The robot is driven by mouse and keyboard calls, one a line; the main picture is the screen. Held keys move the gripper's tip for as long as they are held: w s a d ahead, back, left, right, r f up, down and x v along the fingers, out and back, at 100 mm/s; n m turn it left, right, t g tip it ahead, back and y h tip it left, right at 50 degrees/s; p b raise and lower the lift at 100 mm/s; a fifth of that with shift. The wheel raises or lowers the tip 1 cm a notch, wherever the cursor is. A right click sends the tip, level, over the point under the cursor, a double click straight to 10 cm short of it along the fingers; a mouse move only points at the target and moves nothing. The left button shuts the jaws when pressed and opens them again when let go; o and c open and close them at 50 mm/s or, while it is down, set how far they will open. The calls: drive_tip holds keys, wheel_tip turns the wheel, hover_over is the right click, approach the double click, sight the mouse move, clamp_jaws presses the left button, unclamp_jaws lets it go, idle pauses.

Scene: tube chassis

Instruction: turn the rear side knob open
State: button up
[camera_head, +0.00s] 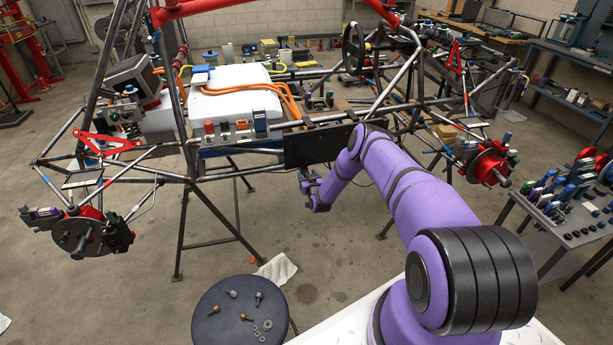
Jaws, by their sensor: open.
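My gripper (312,193) is small in view, at the end of my purple arm. It is open, in front of and below the black side panel (310,148), to the right of the fittings. It appears empty and apart from them, though its fingers are partly hard to make out.
Chassis tubes (230,176) run along the frame. A round dark stool (215,318) with several small metal parts stands in front. A tool table (568,232) is at right. Open floor lies below the chassis.

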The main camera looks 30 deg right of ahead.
drive_tip(key=shift+w+d, duration=0.1)
drive_tip(key=shift+w, duration=0.3)
drive_tip(key=c, duration=0.9)
drive_tip(key=shift+c, duration=0.2)
